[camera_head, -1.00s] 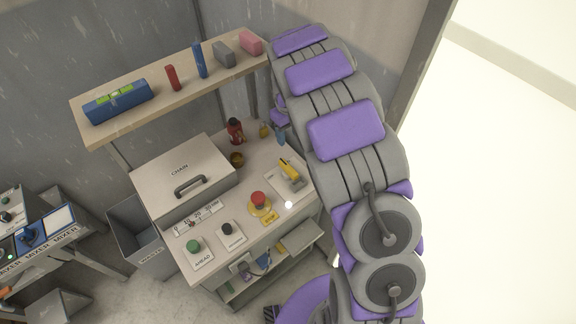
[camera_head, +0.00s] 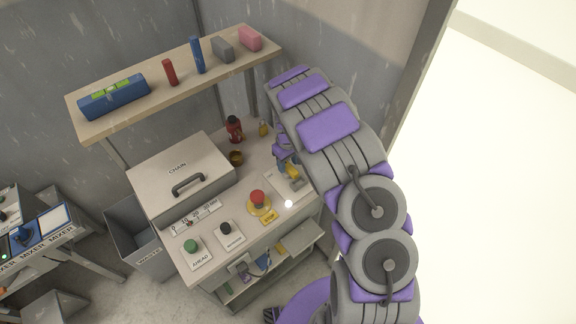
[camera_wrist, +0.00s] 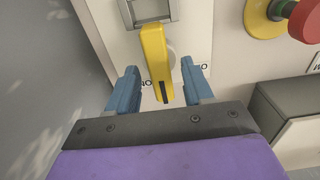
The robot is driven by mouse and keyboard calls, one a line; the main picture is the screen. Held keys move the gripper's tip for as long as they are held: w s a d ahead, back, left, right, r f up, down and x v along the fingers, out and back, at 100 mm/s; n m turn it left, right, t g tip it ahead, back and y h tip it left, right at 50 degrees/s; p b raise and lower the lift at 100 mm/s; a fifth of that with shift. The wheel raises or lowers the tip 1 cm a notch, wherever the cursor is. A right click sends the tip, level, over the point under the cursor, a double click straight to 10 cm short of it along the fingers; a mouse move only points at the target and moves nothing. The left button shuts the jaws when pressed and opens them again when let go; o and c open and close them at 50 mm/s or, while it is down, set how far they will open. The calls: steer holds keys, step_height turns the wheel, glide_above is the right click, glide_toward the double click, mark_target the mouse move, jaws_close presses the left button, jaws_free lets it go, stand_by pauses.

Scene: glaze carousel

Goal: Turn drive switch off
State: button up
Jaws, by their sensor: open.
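The drive switch is a yellow lever (camera_wrist: 157,60) on a pale plate (camera_wrist: 195,30) in the wrist view. The lever comes down from a grey metal bracket (camera_wrist: 150,10) toward my gripper. My gripper (camera_wrist: 160,72) is open, with one blue finger on each side of the lever's lower end. Gaps show between the lever and both fingers. Lettering on the plate is mostly hidden by the fingers. In the head view the lever (camera_head: 294,173) is partly covered by my gripper, at the right end of the bench.
A red stop button (camera_head: 257,197) on a yellow base stands left of the switch; it also shows in the wrist view (camera_wrist: 305,20). The bench holds a chain box (camera_head: 180,175), a green button (camera_head: 190,246) and a black knob (camera_head: 226,229). A shelf (camera_head: 150,115) hangs behind.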

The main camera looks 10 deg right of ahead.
steer(key=shift+f, duration=0.8)
steer(key=shift+c, duration=0.2)
jaws_close()
